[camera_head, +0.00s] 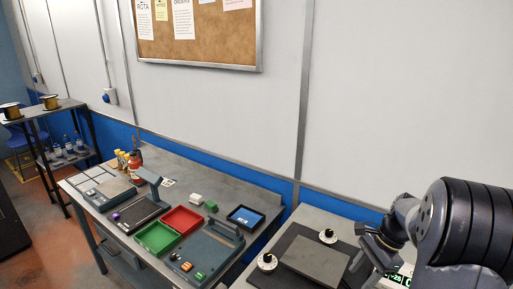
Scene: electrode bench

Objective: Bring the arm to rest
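My arm (470,225) reaches in from the right edge in the head view. My gripper (372,252) hangs at its end, low above the right-hand table, beside the grey plate there. Its fingers are small, dark and partly turned away, so I cannot tell whether they are open or shut. I see no object clearly held in it.
The right table holds a black mat, a grey plate (314,261) and two round white dials (267,262). A shelf (62,150) stands far left.

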